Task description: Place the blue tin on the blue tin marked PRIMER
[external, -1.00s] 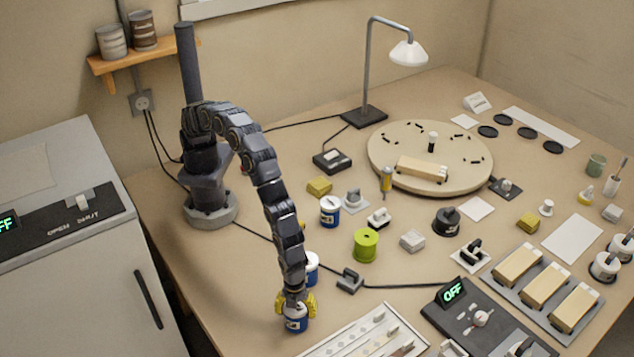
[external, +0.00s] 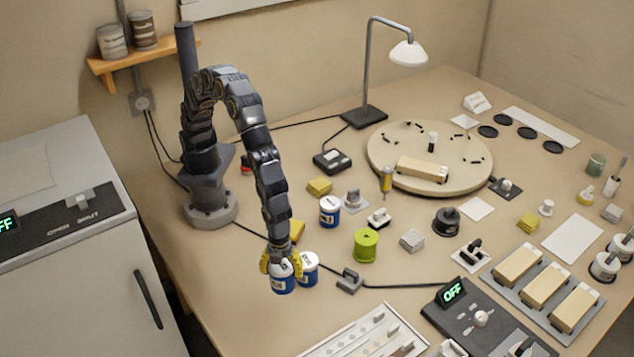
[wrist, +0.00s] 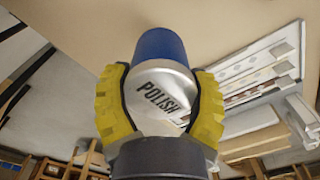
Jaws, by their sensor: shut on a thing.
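My gripper (external: 281,262), with yellow fingers, is shut on a blue tin (external: 283,283) with a white band. In the wrist view the yellow fingers (wrist: 161,98) grip both sides of this tin (wrist: 160,47), whose pale face reads POLISH. A second blue and white tin (external: 309,272) stands just right of the held one; the external view does not show whether they touch. A third blue and white tin (external: 330,213) stands farther back, near the middle of the bench. The labels on these two tins are too small to read, so I cannot tell which is marked PRIMER.
A green spool (external: 366,246), a dark grey clip-like block (external: 349,282) and a black cable lie to the right. A yellow block (external: 319,186) is behind the third tin. A white tray (external: 362,335) lies in front. The bench's left front is clear.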

